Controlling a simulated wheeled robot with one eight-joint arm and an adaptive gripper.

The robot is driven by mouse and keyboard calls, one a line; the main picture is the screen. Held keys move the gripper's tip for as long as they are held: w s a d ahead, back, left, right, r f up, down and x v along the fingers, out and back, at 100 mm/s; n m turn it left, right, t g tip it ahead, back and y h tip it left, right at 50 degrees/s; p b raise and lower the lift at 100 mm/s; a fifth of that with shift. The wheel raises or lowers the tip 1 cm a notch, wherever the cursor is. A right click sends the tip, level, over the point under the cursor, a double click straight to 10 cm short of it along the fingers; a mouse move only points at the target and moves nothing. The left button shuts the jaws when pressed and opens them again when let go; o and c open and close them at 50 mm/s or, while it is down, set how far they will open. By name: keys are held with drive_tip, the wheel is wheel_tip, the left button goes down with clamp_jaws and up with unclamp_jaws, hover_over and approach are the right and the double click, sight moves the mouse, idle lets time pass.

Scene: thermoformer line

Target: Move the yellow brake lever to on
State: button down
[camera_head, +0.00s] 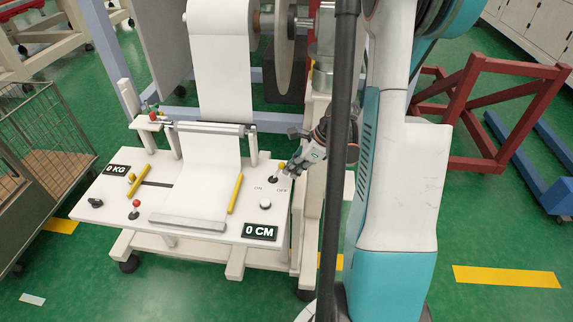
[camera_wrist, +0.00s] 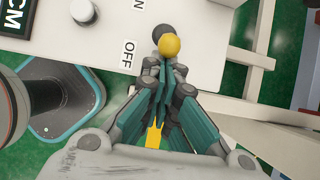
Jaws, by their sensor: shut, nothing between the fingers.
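The yellow brake lever shows in the wrist view as a round yellow knob (camera_wrist: 169,46) just beyond my fingertips, with a dark round base (camera_wrist: 162,32) partly behind it. It stands beside the OFF label (camera_wrist: 128,55), with the ON label (camera_wrist: 138,5) farther up the white panel. My gripper (camera_wrist: 163,66) is shut and empty, its tips at or very close to the knob; I cannot tell whether they touch. In the head view my gripper (camera_head: 287,170) is over the right part of the machine's white table, and it largely hides the lever.
A white round knob (camera_head: 265,203) and the 0 CM display (camera_head: 260,231) sit near the lever. Yellow bars (camera_head: 235,193) and a red-topped lever (camera_head: 136,205) are farther left on the table. A red frame (camera_head: 480,115) stands on the floor to the right.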

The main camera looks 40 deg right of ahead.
sight(284, 163)
drive_tip(key=shift+w, duration=0.1)
drive_tip(key=shift+w+a+r, duration=0.2)
drive_tip(key=shift+w+a, duration=0.5)
drive_tip(key=shift+w, duration=0.05)
drive_tip(key=shift+w+a+r, duration=0.2)
drive_tip(key=shift+w+a, duration=0.45)
drive_tip(key=shift+w, duration=0.05)
drive_tip(key=shift+s+d+f, duration=0.1)
drive_tip(key=shift+d, duration=0.05)
drive_tip(key=shift+s+d+f+b, duration=0.2)
drive_tip(key=shift+s+d+b, duration=0.05)
drive_tip(key=shift+s+b, duration=0.05)
drive_tip(key=p+v, duration=0.4)
drive_tip(key=v, duration=0.3)
idle(0.5)
